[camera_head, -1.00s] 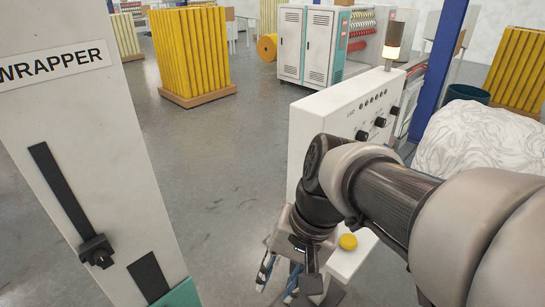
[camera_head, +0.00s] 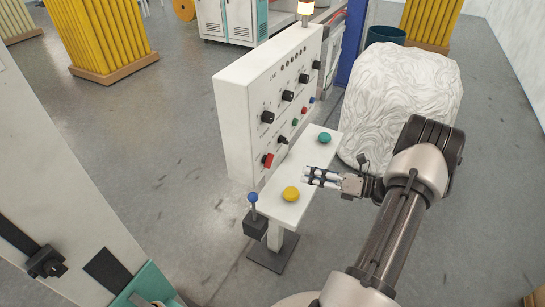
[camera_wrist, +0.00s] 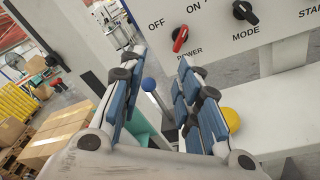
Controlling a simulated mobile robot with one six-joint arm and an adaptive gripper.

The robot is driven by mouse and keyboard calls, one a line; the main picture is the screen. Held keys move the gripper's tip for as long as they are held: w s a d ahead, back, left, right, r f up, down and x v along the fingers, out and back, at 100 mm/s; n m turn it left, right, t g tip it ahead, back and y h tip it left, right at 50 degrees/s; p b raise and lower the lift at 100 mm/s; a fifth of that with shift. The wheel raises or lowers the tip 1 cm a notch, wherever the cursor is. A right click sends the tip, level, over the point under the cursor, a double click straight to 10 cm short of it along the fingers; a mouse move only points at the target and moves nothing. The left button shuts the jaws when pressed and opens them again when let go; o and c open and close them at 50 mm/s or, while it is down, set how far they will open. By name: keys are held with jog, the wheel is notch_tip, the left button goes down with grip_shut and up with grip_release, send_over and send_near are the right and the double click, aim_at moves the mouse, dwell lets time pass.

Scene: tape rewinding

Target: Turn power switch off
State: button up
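The power switch (camera_wrist: 180,38) is a red knob on a black base, with POWER printed below it and OFF and ON above it, in the wrist view. Its long upper end appears to lean toward ON. In the head view the red switch (camera_head: 268,160) sits low on the front of the white control panel (camera_head: 236,115). My gripper (camera_head: 308,178) is over the white shelf in front of the panel, apart from the switch. In the wrist view my gripper (camera_wrist: 158,66) has its blue-padded fingers spread, with nothing between them; the switch lies beyond the right fingertip.
The shelf (camera_head: 283,207) carries a yellow button (camera_head: 291,194) and a green button (camera_head: 324,138). A blue-tipped lever (camera_head: 253,199) stands at its near left end. Black knobs are above the switch. A white wrapped load (camera_head: 400,100) stands behind my arm.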

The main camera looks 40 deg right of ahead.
notch_tip(320, 180, down, 2)
jog(key=s+d+m+t+h, duration=0.2)
jog(key=d, duration=0.1)
send_near(268, 160)
jog(key=x, duration=0.8)
jog(key=shift+w+d, duration=0.25)
jog(key=shift+d, duration=0.05)
jog(key=shift+f, duration=0.1)
grip_shut()
